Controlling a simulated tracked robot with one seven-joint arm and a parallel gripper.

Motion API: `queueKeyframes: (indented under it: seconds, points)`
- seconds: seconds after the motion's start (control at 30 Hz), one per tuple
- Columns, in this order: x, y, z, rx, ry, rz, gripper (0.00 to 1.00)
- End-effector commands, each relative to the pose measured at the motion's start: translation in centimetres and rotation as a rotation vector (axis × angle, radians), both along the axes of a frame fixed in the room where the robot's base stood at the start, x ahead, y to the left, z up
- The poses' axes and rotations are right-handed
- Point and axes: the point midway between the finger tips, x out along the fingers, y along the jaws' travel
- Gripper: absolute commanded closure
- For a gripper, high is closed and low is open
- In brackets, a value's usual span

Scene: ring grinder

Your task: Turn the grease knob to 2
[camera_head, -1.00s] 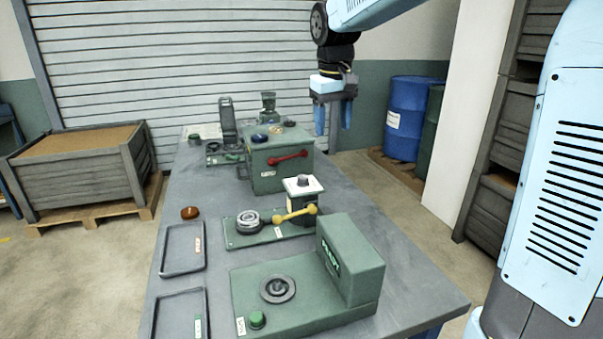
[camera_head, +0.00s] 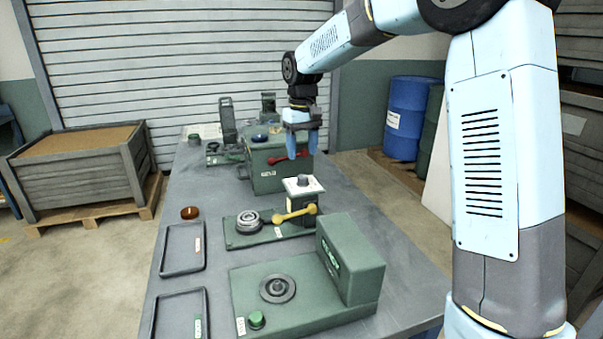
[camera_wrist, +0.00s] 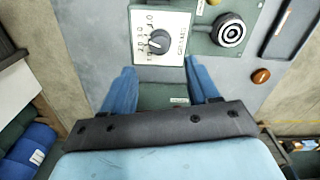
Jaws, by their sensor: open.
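The dark round knob (camera_wrist: 160,41) sits on a white dial plate (camera_wrist: 174,28) with printed numbers and lettering too small to read surely. The knob appears to have a pale mark, but I cannot tell which number it points to.
A green box with a red lever (camera_head: 288,160) stands behind. The front green machine (camera_head: 350,260) has a tall block. Two trays (camera_head: 183,248) and an orange-brown disc (camera_head: 189,213) lie on the left of the table.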

Motion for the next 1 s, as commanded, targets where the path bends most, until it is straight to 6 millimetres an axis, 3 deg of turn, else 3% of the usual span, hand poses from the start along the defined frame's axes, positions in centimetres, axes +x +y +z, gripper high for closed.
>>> queueKeyframes:
  seconds: [0.2,0.43,0.9,1.0]
  points:
    - [-0.1,0.0,-3.9,0.000,0.004,0.001,0.40]
    - [0.0,0.0,-6.7,0.000,0.001,-0.001,0.40]
    - [0.0,-0.1,-7.8,0.000,0.000,-0.001,0.40]
    - [0.0,-0.1,-7.8,0.000,0.000,-0.001,0.50]
